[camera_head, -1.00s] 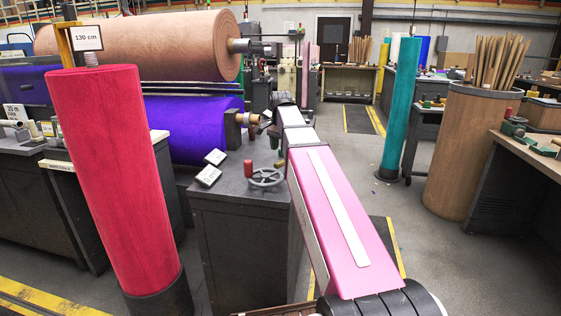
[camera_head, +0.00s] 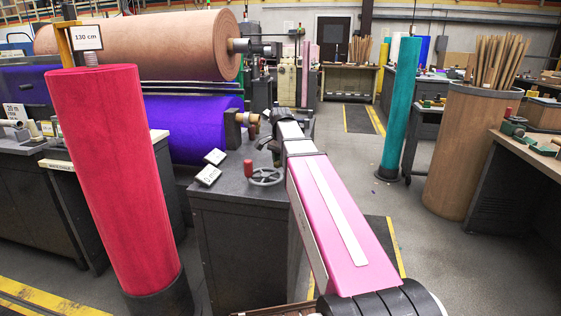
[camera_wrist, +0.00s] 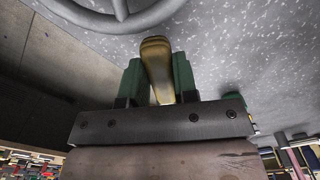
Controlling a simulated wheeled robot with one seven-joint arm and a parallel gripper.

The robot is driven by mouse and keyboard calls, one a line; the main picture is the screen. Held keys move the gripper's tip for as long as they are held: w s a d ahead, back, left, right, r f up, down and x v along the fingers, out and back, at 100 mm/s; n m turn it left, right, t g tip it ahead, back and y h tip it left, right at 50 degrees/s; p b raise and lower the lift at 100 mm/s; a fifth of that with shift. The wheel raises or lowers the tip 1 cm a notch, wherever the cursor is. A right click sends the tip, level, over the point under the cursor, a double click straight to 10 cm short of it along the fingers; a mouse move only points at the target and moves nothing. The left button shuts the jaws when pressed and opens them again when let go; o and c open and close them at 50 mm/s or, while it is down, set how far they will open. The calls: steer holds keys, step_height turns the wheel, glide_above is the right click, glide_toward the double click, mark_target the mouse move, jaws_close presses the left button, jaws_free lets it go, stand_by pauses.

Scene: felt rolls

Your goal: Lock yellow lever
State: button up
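In the wrist view a yellow-brown, brass-like lever (camera_wrist: 157,62) stands between the two dark green fingers of my gripper (camera_wrist: 158,78). Its rounded end reaches past the fingertips. The fingers are apart, one on each side of it; I cannot tell whether they press on it or leave a small gap. In the head view my gripper (camera_head: 274,150) is low over the right part of the grey machine cabinet (camera_head: 240,197), just above the handwheel. The lever cannot be made out there, being small or hidden by my gripper.
A grey handwheel (camera_head: 265,178) and a red knob (camera_head: 248,168) are close to my gripper; the wheel also shows in the wrist view (camera_wrist: 120,12). A tall red roll (camera_head: 112,180) stands left. The right-hand aisle floor is open.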

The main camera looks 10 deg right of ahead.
jaws_close()
steer(key=w+m, duration=0.1)
steer(key=a+m, duration=0.1)
steer(key=m, duration=0.1)
steer(key=shift+w, duration=0.4)
steer(key=m, duration=0.1)
steer(key=w+m, duration=0.1)
steer(key=m, duration=0.1)
steer(key=shift+w+a, duration=0.15)
steer(key=shift+w, duration=0.1)
steer(key=w+m, duration=0.1)
steer(key=m, duration=0.2)
steer(key=shift+w, duration=0.4)
steer(key=shift+w+d+m, duration=0.15)
steer(key=shift+w+m, duration=0.2)
steer(key=shift+m, duration=0.45)
steer(key=shift+w+d+m, duration=0.1)
steer(key=shift+w+m, duration=0.25)
steer(key=shift+m, duration=0.45)
steer(key=o, duration=1)
jaws_free()
